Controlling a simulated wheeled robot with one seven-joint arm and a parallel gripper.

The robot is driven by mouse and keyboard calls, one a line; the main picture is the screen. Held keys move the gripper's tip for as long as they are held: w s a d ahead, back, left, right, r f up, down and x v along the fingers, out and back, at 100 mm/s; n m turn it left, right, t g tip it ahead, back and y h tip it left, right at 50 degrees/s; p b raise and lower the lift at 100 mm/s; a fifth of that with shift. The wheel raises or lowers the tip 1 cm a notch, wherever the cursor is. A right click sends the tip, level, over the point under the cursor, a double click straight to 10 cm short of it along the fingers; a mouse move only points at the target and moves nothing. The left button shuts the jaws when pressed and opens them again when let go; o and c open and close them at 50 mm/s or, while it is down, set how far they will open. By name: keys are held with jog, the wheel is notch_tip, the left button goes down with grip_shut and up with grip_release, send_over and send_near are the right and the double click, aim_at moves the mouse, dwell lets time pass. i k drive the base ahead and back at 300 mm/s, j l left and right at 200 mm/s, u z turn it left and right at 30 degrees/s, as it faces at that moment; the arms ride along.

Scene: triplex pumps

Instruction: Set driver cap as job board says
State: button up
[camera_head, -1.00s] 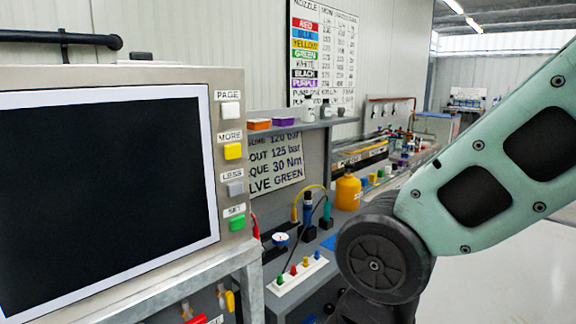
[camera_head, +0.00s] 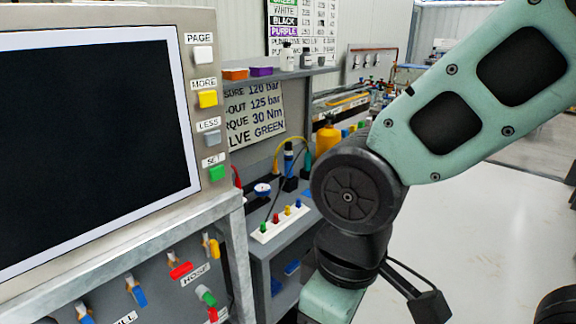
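The job board (camera_head: 258,112) hangs behind the bench. Its partly cut-off lines read "...SURE 120 bar", "...OUT 125 bar", "...RQUE 30 Nm" and "...LVE GREEN". A blue and black upright tool (camera_head: 289,160) stands on the bench below it, with a teal one (camera_head: 306,163) beside it. I cannot tell whether either is the driver, and no cap on it can be made out. My arm crosses the right side and bends down at a black joint. My gripper cannot be made out in this view.
A panel with a dark screen (camera_head: 80,150) and PAGE, MORE, LESS and SET buttons (camera_head: 216,172) fills the left. Valve handles (camera_head: 180,270) sit below. A white strip with coloured pegs (camera_head: 280,222) and a gauge (camera_head: 262,190) lie on the bench. Open floor is at right.

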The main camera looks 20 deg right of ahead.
aim_at(289, 145)
jog(key=i+l+u, duration=0.15)
jog(key=i+u, duration=0.3)
jog(key=i+l+u, duration=0.25)
jog(key=i+u, duration=0.15)
